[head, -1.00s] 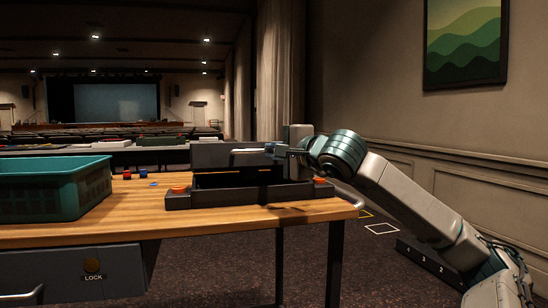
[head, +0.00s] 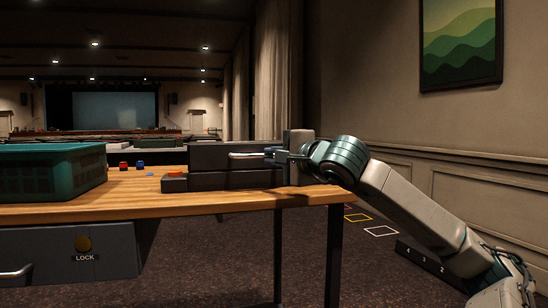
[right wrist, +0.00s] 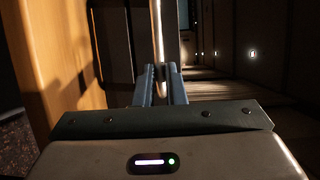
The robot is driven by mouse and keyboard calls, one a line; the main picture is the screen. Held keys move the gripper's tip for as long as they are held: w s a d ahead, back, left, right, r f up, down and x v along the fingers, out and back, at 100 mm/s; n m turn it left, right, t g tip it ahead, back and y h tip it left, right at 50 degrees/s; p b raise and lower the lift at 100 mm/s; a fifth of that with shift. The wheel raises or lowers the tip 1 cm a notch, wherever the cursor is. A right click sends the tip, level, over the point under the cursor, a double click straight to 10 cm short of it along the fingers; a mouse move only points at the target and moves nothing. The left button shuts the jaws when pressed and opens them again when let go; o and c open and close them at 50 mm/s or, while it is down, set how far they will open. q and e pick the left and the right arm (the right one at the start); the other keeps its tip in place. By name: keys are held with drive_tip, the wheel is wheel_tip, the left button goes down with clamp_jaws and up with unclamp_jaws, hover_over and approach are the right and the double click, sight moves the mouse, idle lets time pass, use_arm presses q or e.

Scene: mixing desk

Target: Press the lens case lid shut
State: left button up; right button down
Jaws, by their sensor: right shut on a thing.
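The dark lens case (head: 174,184) sits on the desk, with an orange latch (head: 175,173) at its left end. Its dark lid (head: 225,180) stands in front of and above the right part of the case and hides the inside. I cannot tell how far the lid is from the rim. My right gripper (head: 274,156) is at the lid's upper right, shut on the pale handle bar (head: 247,154). In the right wrist view the fingers (right wrist: 161,82) close around the thin, bright bar (right wrist: 158,35). My left gripper is not in view.
A green basket (head: 50,175) stands on the wooden desk (head: 120,196) at the left. The desk's right edge is close to my right gripper. A drawer marked LOCK (head: 60,252) is below.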

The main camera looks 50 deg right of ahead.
drive_tip(key=shift+a+f+b, duration=0.25)
drive_tip(key=shift+f+b, duration=0.6)
drive_tip(key=shift+f, duration=0.15)
drive_tip(key=shift+s+a+f, duration=0.15)
drive_tip(key=shift+f, duration=0.1)
drive_tip(key=shift+s+b, duration=0.1)
drive_tip(key=shift+b, duration=0.2)
drive_tip(key=c, duration=2)
unclamp_jaws()
drive_tip(key=shift+s+f, duration=0.1)
drive_tip(key=o, duration=0.4)
drive_tip(key=shift+w+d+f, duration=0.25)
drive_tip(key=shift+d, duration=0.15)
drive_tip(key=shift+c, duration=0.2)
drive_tip(key=shift+o, duration=0.8)
drive_tip(key=shift+r, duration=0.25)
drive_tip(key=shift+r, duration=0.15)
